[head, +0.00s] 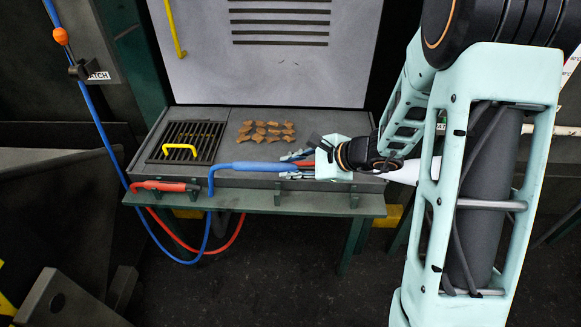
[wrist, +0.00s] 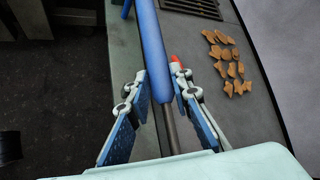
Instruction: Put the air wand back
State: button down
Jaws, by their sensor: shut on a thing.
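The air wand (head: 245,166) has a bent blue handle and a blue hose at its left end. My gripper (head: 299,165) is shut on it near the handle's right end, above the front of the grey bench top. In the wrist view the blue handle (wrist: 153,45) runs between the fingers of my gripper (wrist: 158,84), and a thin grey tube (wrist: 171,130) continues from it toward my wrist. A red-handled tool (head: 165,186) lies along the bench's front ledge (head: 320,207) at the left. Dark hooks (head: 354,197) stand on that ledge; the ones right of the red tool look empty.
Brown scraps (head: 266,131) lie on the bench behind the wand. The blue hose (head: 100,125) and red hose (head: 222,252) hang below the ledge. A pale panel rises behind.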

jog(key=shift+f+b, duration=4.6)
jog(key=shift+b, duration=0.35)
jog(key=c, duration=1.7)
grip_release()
jog(key=shift+o, duration=0.2)
jog(key=v, duration=1.2)
